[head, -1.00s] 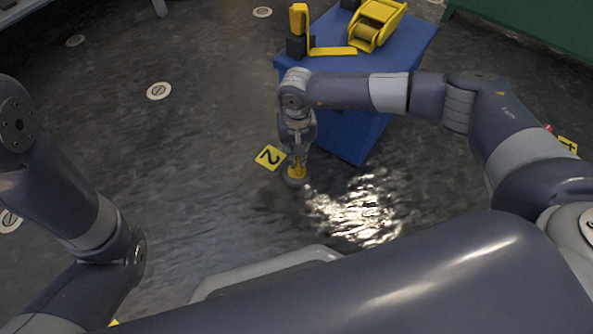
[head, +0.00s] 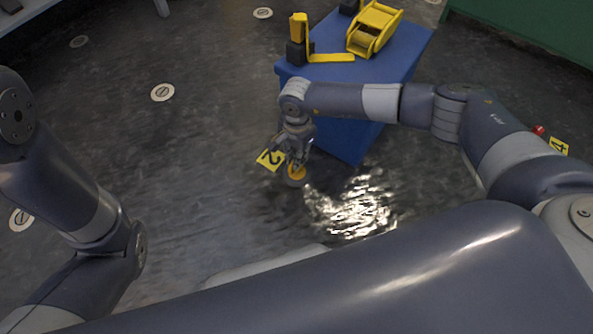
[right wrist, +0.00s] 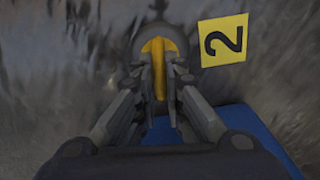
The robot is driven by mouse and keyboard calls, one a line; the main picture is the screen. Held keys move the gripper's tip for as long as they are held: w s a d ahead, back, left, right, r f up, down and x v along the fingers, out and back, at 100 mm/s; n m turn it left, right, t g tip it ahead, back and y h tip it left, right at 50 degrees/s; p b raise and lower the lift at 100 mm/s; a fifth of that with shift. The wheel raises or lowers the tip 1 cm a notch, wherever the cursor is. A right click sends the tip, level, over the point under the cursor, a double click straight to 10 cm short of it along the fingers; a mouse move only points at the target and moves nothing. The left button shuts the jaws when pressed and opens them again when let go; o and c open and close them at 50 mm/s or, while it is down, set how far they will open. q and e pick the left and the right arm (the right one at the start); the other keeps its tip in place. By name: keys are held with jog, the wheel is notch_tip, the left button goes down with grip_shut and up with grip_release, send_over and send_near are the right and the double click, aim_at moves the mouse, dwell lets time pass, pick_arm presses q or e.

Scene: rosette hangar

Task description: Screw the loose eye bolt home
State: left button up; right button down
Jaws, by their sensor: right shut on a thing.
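The yellow eye bolt (head: 298,175) stands low at the floor beside the yellow number 2 marker (head: 270,159). Under it is a grey round base, partly hidden. My right gripper (head: 293,166) reaches down from above and is shut on the eye bolt. In the right wrist view the eye bolt's yellow ring (right wrist: 157,47) shows between the two fingers of my right gripper (right wrist: 160,75). I cannot tell how deep the bolt sits. My left gripper is out of view; only my left arm shows.
A blue cabinet (head: 348,137) stands right behind my right gripper, with a yellow ratchet strap (head: 374,28) and a yellow angled piece (head: 331,57) on top. Round floor fittings (head: 162,92) lie to the left. A number 4 marker (head: 558,146) and a red object (head: 538,129) are at right.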

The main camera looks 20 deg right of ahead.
jog(key=c, duration=1.6)
grip_release()
notch_tip(320, 180, up, 12)
